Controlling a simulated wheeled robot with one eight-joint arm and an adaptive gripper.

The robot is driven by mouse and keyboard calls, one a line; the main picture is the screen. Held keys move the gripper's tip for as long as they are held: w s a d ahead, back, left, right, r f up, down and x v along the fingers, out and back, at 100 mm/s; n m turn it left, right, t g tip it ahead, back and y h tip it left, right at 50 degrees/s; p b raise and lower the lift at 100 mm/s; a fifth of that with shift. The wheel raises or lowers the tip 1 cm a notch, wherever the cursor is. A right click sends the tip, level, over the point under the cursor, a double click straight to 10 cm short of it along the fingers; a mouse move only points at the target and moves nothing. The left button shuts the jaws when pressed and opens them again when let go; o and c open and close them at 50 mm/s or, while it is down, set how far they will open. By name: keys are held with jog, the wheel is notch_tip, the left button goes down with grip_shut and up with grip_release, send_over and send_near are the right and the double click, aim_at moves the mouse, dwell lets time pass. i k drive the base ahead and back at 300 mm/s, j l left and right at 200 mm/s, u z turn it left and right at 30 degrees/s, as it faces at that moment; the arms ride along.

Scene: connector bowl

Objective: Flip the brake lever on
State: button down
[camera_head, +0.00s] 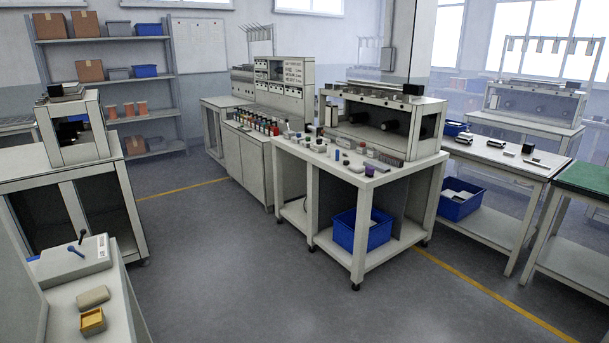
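A light grey box (92,262) sits on a white bench at the lower left. A lever with a blue knob (72,249) and a darker lever (81,238) rise from its top. No label is readable, so I cannot tell which one is the brake lever, or whether it is on or off. My gripper is not in view, and nothing is seen touching the box.
A beige rounded block (93,297) and a small yellow box (93,321) lie in front of the lever box on the white bench (119,309). A workbench (383,180) with small parts stands at the centre right. The grey floor (228,265) between is clear.

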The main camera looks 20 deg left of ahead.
aim_at(82, 231)
jog(key=i+j+u, duration=0.5)
jog(key=i, duration=0.4)
jog(key=i+l+u, duration=0.1)
jog(key=i+u, duration=0.4)
jog(key=i, duration=0.35)
jog(key=i+j+u, duration=0.15)
jog(key=i+j, duration=0.2)
